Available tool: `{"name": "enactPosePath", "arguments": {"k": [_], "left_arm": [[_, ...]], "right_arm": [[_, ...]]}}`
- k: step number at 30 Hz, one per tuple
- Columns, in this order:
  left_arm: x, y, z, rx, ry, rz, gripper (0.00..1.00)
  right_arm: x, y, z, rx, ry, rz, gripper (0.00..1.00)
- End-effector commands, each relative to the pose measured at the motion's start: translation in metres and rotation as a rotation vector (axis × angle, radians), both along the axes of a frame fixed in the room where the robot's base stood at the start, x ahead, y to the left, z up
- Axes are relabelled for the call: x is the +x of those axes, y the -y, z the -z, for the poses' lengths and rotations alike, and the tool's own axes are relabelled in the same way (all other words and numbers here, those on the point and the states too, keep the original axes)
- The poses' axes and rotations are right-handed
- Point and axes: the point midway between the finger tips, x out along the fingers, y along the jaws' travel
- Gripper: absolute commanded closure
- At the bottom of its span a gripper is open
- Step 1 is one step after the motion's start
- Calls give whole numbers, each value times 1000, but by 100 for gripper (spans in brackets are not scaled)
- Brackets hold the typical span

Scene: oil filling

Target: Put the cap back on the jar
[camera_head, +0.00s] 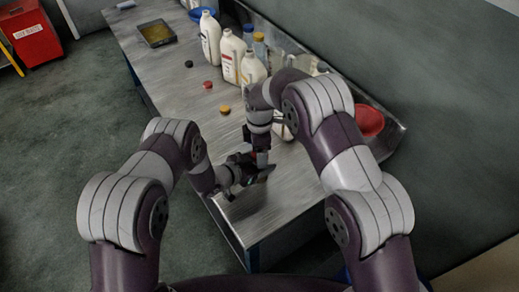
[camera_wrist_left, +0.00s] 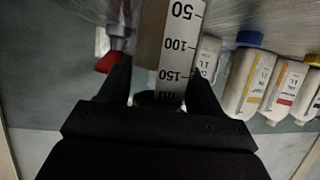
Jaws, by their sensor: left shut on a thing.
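My left gripper (camera_head: 240,172) is low over the near end of the bench, and its hold is hard to see in the head view. In the left wrist view the left gripper (camera_wrist_left: 160,70) is shut on a measuring vessel (camera_wrist_left: 176,42) marked 50, 100 and 150 ml. A dark shape sits at its near end. My right gripper (camera_head: 262,160) points down close beside the left; its jaws are unclear. A black cap (camera_head: 189,64), a red cap (camera_head: 208,84) and a yellow cap (camera_head: 224,109) lie on the bench. White jars (camera_head: 231,58) stand along the back; I cannot tell which is the task's jar.
The metal bench (camera_head: 165,75) has a raised back edge. A tray (camera_head: 157,33) lies at its far end. A red round object (camera_head: 369,120) is at the right, behind my right arm. A red cabinet (camera_head: 32,40) stands on the floor. The front strip of the bench is mostly clear.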

Motion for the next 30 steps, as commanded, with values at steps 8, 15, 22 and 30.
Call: {"name": "enactPosePath", "arguments": {"k": [8, 15, 22, 30], "left_arm": [[0, 0, 0, 0, 0, 0, 100], [0, 0, 0, 0, 0, 0, 100], [0, 0, 0, 0, 0, 0, 100], [0, 0, 0, 0, 0, 0, 100]], "right_arm": [[1, 0, -37, 1, 3, 0, 23], [1, 0, -39, 1, 2, 0, 26], [7, -3, -64, 7, 26, -259, 27], [1, 0, -74, 2, 3, -804, 27]]}}
